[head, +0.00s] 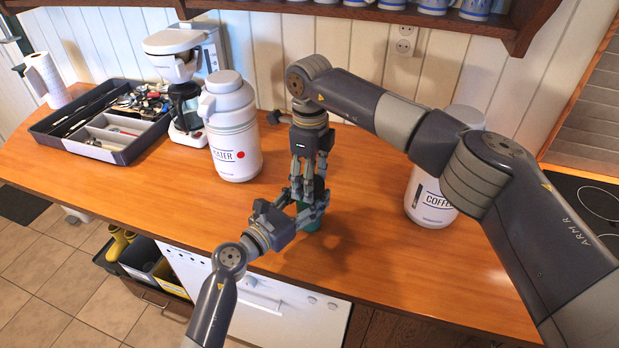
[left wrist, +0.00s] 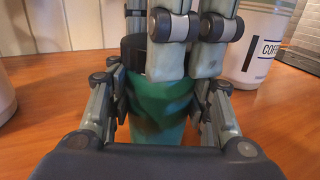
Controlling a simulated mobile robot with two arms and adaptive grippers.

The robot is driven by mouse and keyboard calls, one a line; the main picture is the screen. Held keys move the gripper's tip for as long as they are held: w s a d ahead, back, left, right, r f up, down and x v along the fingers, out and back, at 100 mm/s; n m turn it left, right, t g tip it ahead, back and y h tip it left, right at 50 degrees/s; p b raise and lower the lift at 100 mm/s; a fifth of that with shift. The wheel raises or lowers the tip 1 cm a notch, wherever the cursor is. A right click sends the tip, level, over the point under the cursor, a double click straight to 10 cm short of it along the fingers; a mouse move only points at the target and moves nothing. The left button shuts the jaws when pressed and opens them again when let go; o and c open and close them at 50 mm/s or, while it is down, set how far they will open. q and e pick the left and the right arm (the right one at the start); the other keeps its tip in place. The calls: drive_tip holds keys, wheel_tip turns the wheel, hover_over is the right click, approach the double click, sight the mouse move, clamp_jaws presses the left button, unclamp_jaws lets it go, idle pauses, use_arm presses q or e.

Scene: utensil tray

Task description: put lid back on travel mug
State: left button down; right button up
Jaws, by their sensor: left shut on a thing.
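The green travel mug (head: 313,216) stands on the wooden counter and is mostly hidden by both grippers in the head view. My left gripper (head: 300,204) comes in from the lower left and is shut around the mug's body. The left wrist view shows the green mug (left wrist: 160,108) upright between the left fingers. My right gripper (head: 308,190) points down from above at the mug's top. Its fingers (left wrist: 190,50) hang over the mug's rim in the left wrist view. A dark part, seemingly the lid (left wrist: 133,52), shows behind them; whether they grip it is hidden.
A white water jug (head: 232,130) stands left of the grippers, with a coffee maker (head: 187,70) and utensil tray (head: 125,153) beyond. A white coffee canister (head: 428,203) stands at the right, partly behind my right arm. The front counter is clear.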

use_arm(q)
drive_tip(key=shift+r, duration=0.15)
use_arm(e)
drive_tip(key=o, duration=1.2)
drive_tip(key=shift+o, duration=0.2)
use_arm(q)
drive_tip(key=c, duration=0.7)
unclamp_jaws()
drive_tip(key=shift+c, duration=0.2)
use_arm(e)
wheel_tip(320, 180, up, 12)
drive_tip(key=shift+w, duration=0.1)
